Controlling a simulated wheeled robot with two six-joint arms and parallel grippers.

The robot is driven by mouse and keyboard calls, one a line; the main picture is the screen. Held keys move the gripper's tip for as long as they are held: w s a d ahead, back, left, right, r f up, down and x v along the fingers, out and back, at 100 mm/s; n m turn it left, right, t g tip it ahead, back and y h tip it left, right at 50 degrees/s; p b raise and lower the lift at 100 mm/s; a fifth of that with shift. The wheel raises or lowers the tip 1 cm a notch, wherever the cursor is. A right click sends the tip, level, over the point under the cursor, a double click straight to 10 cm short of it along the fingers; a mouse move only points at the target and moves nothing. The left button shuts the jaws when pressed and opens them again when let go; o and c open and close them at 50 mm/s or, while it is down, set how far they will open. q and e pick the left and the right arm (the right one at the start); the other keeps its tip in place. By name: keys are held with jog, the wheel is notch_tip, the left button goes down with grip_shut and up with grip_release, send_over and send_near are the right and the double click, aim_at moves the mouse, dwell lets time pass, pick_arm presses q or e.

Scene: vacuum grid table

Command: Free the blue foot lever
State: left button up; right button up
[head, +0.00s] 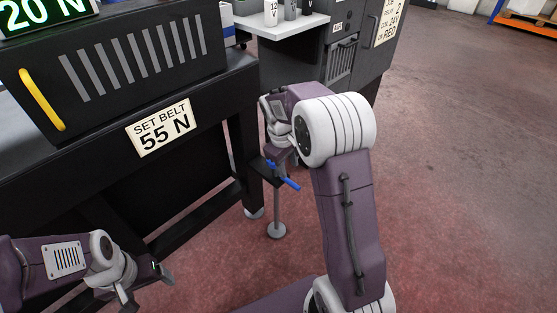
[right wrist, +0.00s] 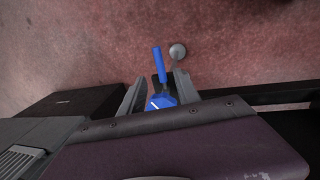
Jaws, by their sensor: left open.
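The blue foot lever (right wrist: 159,65) shows in the right wrist view as a short blue bar with a wider blue part bearing a white mark behind it. In the head view the blue lever (head: 284,175) is low beside the black bench, above the floor. My right gripper (right wrist: 161,76) has its fingers apart, one on each side of the lever. I cannot tell if they touch it. In the head view my right arm hides part of this gripper. My left gripper (head: 146,289) is open and empty at the lower left, far from the lever.
The black bench (head: 210,190) carries a "SET BELT 55 N" sign (head: 163,128) and a box with a yellow handle (head: 42,100). A round grey foot on a post (head: 276,230) stands below the lever. A grey cabinet (head: 365,45) is behind. Floor at right is clear.

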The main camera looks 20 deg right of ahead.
aim_at(292, 183)
jog(key=f+b, duration=0.2)
jog(key=f, duration=0.1)
jog(key=d+f+b, duration=0.1)
jog(key=f+b, duration=0.4)
jog(key=f, duration=0.1)
jog(key=shift+w+d, duration=0.25)
jog(key=shift+d, duration=0.1)
jog(key=shift+r, duration=0.1)
jog(key=shift+c, duration=0.3)
grip_shut()
dwell(0.6)
